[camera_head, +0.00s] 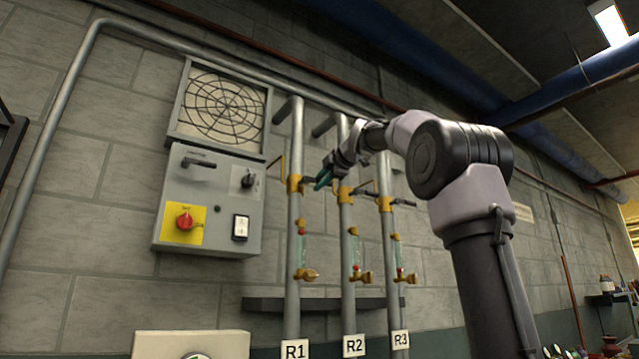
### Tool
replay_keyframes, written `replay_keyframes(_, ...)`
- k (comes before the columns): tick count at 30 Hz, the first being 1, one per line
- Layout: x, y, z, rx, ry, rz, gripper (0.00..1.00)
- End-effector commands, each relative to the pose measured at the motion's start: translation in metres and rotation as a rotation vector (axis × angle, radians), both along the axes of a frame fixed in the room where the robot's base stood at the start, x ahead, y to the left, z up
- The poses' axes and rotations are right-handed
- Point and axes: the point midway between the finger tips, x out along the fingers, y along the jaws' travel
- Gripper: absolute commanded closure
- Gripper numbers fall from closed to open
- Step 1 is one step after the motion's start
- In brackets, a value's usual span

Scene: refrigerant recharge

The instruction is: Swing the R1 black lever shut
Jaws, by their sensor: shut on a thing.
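The R1 pipe (294,240) is the leftmost of three grey vertical pipes, above the R1 label (294,349). Its yellow valve body (293,185) sits at about mid-height. My gripper (322,180) reaches in from the right, with its teal fingertips just right of that valve. It is shut on the R1 black lever, which is mostly hidden by the fingers. The lever's exact angle cannot be told.
The R2 valve (344,195) and R3 valve (385,204) stand close on the right, with the R3 black lever (404,202) sticking out rightward. A grey control box (225,165) with a red knob (184,221) and a round fan grille (216,108) are on the left.

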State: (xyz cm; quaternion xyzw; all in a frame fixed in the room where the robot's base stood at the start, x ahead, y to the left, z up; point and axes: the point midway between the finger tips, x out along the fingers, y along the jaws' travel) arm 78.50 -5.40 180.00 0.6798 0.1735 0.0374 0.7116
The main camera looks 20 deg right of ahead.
Motion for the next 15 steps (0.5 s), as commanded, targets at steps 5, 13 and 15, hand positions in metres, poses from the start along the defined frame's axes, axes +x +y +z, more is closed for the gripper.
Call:
replay_keyframes(5, -0.0003, 0.0, 0.0007, 0.0, -0.002, 0.0, 0.47)
replay_keyframes(13, -0.0004, 0.0, 0.0006, 0.0, -0.001, 0.0, 0.47)
replay_keyframes(15, -0.0022, -0.0006, 0.0012, 0.001, -0.002, 0.0, 0.47)
